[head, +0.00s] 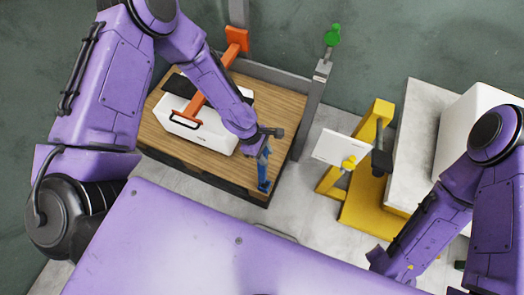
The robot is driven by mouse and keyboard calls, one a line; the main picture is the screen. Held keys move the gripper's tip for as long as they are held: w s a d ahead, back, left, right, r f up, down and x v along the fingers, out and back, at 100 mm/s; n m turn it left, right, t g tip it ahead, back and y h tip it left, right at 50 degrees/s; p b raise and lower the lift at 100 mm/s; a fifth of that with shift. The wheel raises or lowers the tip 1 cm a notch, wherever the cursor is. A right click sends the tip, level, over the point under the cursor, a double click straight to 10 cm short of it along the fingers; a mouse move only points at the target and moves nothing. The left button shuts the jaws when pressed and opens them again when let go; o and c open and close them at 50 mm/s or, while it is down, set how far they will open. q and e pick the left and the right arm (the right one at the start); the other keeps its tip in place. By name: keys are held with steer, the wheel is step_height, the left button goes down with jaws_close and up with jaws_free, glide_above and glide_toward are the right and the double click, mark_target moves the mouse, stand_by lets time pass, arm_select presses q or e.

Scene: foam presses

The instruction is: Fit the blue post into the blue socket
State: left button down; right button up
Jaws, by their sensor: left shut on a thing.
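My left arm reaches over a wooden board, and its gripper (265,154) is shut on the slim blue post (263,172). The post hangs below the gripper, over the front right corner of the board. I cannot tell whether its lower end touches anything. I cannot make out the blue socket as a separate thing; the gripper and post may cover it. My right arm comes in from the right, and its gripper does not show.
The wooden board (286,105) carries a white case (200,132) with an orange bar (188,105) above it. A grey frame (313,105) edges it, with a green knob (333,35). A yellow press (372,205) with a white panel (340,147) stands right. Grey floor lies between.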

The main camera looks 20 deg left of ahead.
mark_target(262, 168)
arm_select(q)
steer(key=shift+w+f, duration=0.15)
steer(key=shift+w, duration=0.1)
steer(key=shift+w+d, duration=0.15)
steer(key=shift+w, duration=0.05)
steer(key=shift+d, duration=0.15)
steer(key=shift+s+d+r+p, duration=0.15)
steer(key=shift+d+r+p, duration=0.05)
steer(key=shift+p, duration=0.1)
step_height(262, 168, down, 6)
steer(key=b, duration=0.4)
steer(key=shift+a, duration=0.15)
arm_select(e)
steer(key=f, duration=0.3)
steer(key=shift+w+a+f, duration=0.15)
steer(key=shift+w+f, duration=0.2)
arm_select(q)
steer(key=shift+p, duration=0.35)
arm_select(e)
steer(key=shift+r, duration=0.5)
